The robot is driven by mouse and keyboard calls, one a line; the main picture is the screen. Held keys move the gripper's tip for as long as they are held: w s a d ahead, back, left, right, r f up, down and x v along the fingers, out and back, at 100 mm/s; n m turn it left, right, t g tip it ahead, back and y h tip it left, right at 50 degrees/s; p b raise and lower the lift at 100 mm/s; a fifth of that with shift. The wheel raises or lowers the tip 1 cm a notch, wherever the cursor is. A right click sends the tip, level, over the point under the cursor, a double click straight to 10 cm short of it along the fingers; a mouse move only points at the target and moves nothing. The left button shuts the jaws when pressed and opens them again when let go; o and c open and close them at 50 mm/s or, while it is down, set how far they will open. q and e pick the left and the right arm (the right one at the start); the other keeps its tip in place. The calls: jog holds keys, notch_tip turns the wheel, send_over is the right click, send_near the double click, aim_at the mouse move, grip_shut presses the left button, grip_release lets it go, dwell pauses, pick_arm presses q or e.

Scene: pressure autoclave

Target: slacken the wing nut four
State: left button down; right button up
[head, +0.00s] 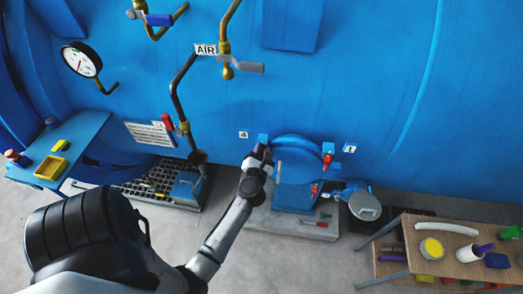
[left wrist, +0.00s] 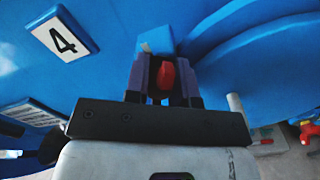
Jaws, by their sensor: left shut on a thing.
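My left gripper (head: 259,152) reaches up to the blue vessel wall beside the small plate marked 4 (head: 243,135). In the left wrist view its two dark purple fingers (left wrist: 165,80) are shut on the red wing nut four (left wrist: 166,76), which shows between them. A blue lug (left wrist: 155,36) stands just beyond the fingertips, and the plate 4 (left wrist: 62,40) is at upper left. The gripper hides the wing nut in the head view. Another red wing nut (head: 327,161) sits near the plate marked 1 (head: 349,148). My right gripper is in no view.
The round blue door (head: 295,145) is right of the gripper. A red-handled pipe (head: 182,125) and an AIR valve (head: 228,68) stand left and above. A blue side table (head: 82,130) is at left, a wooden table with cups (head: 400,240) at lower right.

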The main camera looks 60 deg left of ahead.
pick_arm(q)
jog(key=shift+f, duration=0.1)
jog(key=c, duration=1.4)
grip_release()
jog(key=shift+o, duration=0.8)
